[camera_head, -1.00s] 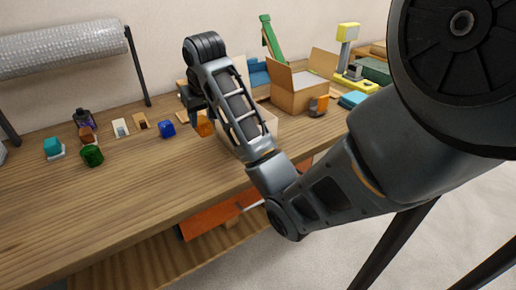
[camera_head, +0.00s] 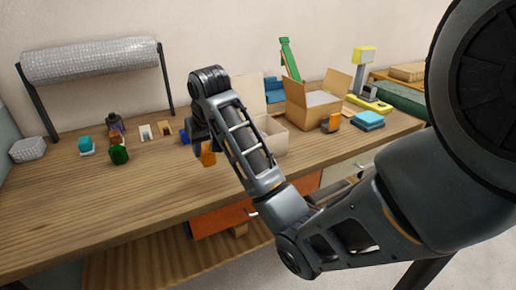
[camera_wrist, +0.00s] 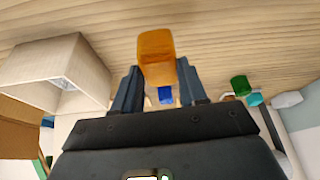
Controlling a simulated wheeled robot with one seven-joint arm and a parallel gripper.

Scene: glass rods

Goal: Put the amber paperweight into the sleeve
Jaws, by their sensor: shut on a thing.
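The amber paperweight (camera_head: 208,155) is an orange block held in my gripper (camera_head: 204,143), above the wooden bench. In the wrist view the paperweight (camera_wrist: 156,58) stands between the two fingers of my gripper (camera_wrist: 157,85), which is shut on it. Two small upright pieces with openings, one white (camera_head: 146,132) and one tan (camera_head: 164,128), stand on the bench left of my gripper. I cannot tell for sure which is the sleeve. A blue block (camera_head: 185,139) is partly hidden by my gripper; it also shows between the fingers in the wrist view (camera_wrist: 165,95).
A green block (camera_head: 119,155), a teal block (camera_head: 85,144) and a dark bottle (camera_head: 115,122) stand at left. An open carton (camera_head: 310,115) and a pale open box (camera_head: 272,137) stand right of my gripper. The bench front (camera_head: 110,200) is clear.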

